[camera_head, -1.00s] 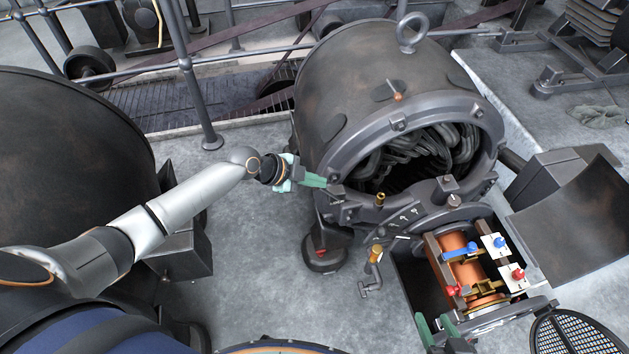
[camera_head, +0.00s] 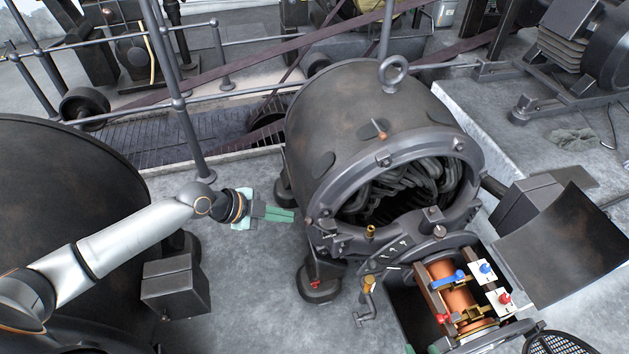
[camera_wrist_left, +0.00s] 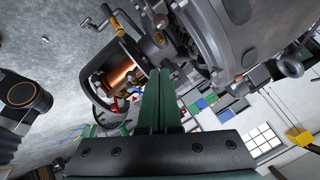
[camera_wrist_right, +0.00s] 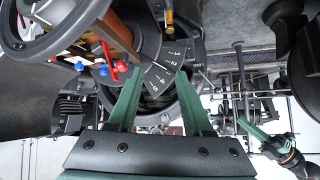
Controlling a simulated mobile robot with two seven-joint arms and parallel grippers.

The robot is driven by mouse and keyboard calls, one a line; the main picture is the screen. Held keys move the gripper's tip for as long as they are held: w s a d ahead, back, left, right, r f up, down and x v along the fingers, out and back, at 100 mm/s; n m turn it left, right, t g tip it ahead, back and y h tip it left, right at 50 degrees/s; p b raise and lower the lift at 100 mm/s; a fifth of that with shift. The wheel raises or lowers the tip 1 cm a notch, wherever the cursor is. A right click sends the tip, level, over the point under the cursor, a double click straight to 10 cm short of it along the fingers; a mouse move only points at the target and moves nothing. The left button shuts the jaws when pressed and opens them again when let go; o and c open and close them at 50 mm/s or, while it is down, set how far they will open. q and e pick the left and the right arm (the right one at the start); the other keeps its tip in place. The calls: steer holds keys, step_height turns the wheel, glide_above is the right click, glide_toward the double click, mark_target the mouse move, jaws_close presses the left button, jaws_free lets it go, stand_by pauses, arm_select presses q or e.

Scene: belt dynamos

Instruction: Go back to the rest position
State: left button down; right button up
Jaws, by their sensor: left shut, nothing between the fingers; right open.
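My left gripper (camera_head: 292,215) is shut and empty, held in the air just left of the dynamo housing (camera_head: 350,115). Its green fingers meet in the left wrist view (camera_wrist_left: 160,74). My right gripper (camera_wrist_right: 158,75) is open and empty in the right wrist view, with the numbered plate (camera_wrist_right: 165,70) beyond its fingers. In the head view only a small green tip of it shows at the bottom edge.
A large dark drum (camera_head: 60,190) stands at the left, beside my left arm. A railing post (camera_head: 180,105) and rail run behind. A curved open cover (camera_head: 565,245) stands right of the bay.

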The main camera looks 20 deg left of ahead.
arm_select(q)
steer(key=s+d+f+n+t+y, duration=0.1)
steer(key=s+d+f+n, duration=0.2)
steer(key=s+n, duration=0.25)
steer(key=s+d+f+n+y, duration=0.1)
steer(key=s+d+f+n, duration=0.25)
steer(key=s, duration=0.25)
steer(key=s+d+f+n+t+y, duration=0.1)
steer(key=s+d+f+n+y, duration=0.1)
steer(key=s+n, duration=0.35)
steer(key=s+a+r+p, duration=0.1)
steer(key=a+r+p, duration=0.2)
steer(key=r+p, duration=0.8)
steer(key=p, duration=0.3)
steer(key=shift+s+t+p, duration=0.25)
steer(key=shift+t+p, duration=0.05)
steer(key=shift+p, duration=0.1)
arm_select(e)
steer(key=s+d+r+h, duration=0.1)
steer(key=d+r, duration=0.2)
steer(key=r, duration=0.7)
steer(key=shift+s+d+r+m, duration=0.2)
steer(key=shift+s+r+m, duration=0.1)
steer(key=shift+s+r, duration=0.1)
